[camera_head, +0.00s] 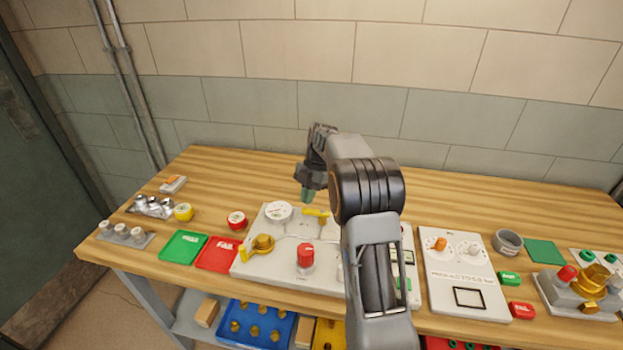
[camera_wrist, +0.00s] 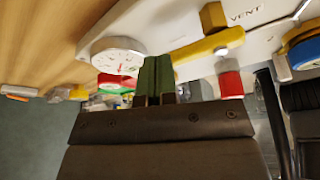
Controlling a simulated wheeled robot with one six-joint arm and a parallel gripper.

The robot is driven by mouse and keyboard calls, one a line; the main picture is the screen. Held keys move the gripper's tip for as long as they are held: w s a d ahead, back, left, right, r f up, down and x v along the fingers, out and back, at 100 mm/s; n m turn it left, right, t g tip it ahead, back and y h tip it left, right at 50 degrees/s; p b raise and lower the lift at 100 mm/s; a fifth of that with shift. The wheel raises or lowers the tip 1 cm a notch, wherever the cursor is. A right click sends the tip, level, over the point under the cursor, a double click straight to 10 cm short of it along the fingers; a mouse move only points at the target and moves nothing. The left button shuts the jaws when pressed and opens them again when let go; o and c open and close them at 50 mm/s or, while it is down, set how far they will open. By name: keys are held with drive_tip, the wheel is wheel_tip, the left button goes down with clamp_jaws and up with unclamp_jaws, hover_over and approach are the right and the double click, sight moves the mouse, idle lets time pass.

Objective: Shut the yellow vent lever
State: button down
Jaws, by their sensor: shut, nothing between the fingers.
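The yellow vent lever (camera_head: 315,212) is on the pale panel, right of a round white gauge. In the wrist view the lever (camera_wrist: 205,48) is a long yellow bar beside the printed word VENT. In the head view its bar lies roughly left to right. My gripper (camera_head: 306,196) points down, just above and behind the lever's left end. Its green fingers (camera_wrist: 155,76) are together and empty. In the wrist view they are near the bar's left end; I cannot tell whether they touch it.
The gauge (camera_head: 278,211) stands close left of my gripper. A red knob (camera_head: 305,254) and a gold valve (camera_head: 262,244) are in front. Green (camera_head: 183,246) and red (camera_head: 217,254) trays lie left. The bench behind the panel (camera_head: 250,185) is clear. My arm hides part of the panel's right side.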

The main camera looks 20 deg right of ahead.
drive_tip(key=p+v, duration=0.2)
drive_tip(key=v, duration=1.1)
drive_tip(key=shift+d, duration=0.1)
drive_tip(key=s+a+f+m+t+h, duration=0.1)
drive_tip(key=s+f+m, duration=0.15)
drive_tip(key=m, duration=0.55)
drive_tip(key=s+a+f+m+h, duration=0.1)
drive_tip(key=f+m, duration=0.3)
drive_tip(key=m, duration=0.5)
drive_tip(key=s+a+m+t+h, duration=0.1)
drive_tip(key=s+a, duration=0.4)
drive_tip(key=s, duration=0.6)
drive_tip(key=s+a+m+t, duration=0.3)
drive_tip(key=s+a+m, duration=0.2)
drive_tip(key=s, duration=0.6)
drive_tip(key=shift+s+a+m+t+h, duration=0.25)
drive_tip(key=shift+s+m+t+h, duration=0.05)
drive_tip(key=shift+s+h, duration=0.1)
